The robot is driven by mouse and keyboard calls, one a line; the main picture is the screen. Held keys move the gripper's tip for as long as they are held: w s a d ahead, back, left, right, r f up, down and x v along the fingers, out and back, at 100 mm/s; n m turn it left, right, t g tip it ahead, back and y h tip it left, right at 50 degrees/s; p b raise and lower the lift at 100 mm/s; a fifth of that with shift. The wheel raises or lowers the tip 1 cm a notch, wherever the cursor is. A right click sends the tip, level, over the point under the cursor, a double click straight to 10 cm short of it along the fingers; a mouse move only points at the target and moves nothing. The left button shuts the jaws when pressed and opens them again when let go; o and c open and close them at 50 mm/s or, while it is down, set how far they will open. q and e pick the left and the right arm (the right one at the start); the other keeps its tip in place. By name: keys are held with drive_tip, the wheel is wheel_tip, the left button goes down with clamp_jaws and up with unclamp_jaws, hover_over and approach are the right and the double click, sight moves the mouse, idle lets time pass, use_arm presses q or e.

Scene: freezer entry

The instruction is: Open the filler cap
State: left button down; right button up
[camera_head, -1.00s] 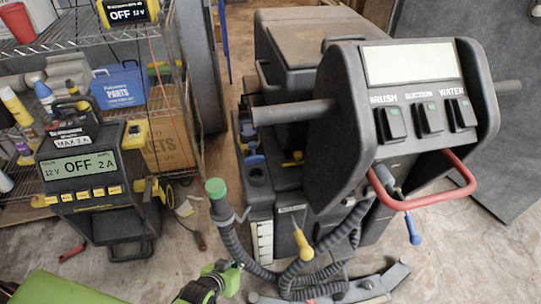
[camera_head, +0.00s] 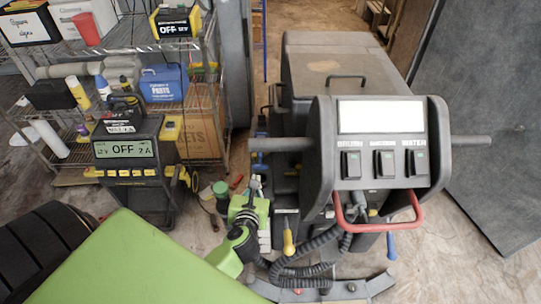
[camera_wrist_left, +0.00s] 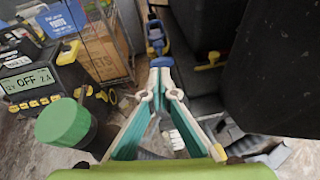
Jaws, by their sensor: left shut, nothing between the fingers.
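The floor-scrubber machine (camera_head: 325,70) stands right of my left arm. A blue cap-like part (camera_wrist_left: 154,34) sits on its side, beyond my fingertips in the left wrist view; whether it is closed is unclear. I cannot tell which one is the filler cap. My left gripper (camera_head: 256,184) is shut and empty, its tips (camera_wrist_left: 161,64) together and apparently short of the blue part. My right gripper is out of view.
The scrubber's handle bar (camera_head: 280,144) juts left near my arm. Coiled grey hose (camera_head: 300,270) and a yellow-ended part (camera_head: 289,243) are close by. A charger reading OFF (camera_head: 130,150) and a wire shelf (camera_head: 190,55) stand left. Some floor is free between.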

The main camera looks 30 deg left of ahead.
use_arm(q)
drive_tip(key=n, duration=0.1)
approach(260, 156)
drive_tip(key=x, duration=0.6)
drive_tip(key=shift+w+a+f, duration=0.1)
drive_tip(key=shift+w+f, duration=0.1)
drive_tip(key=shift+w, duration=0.1)
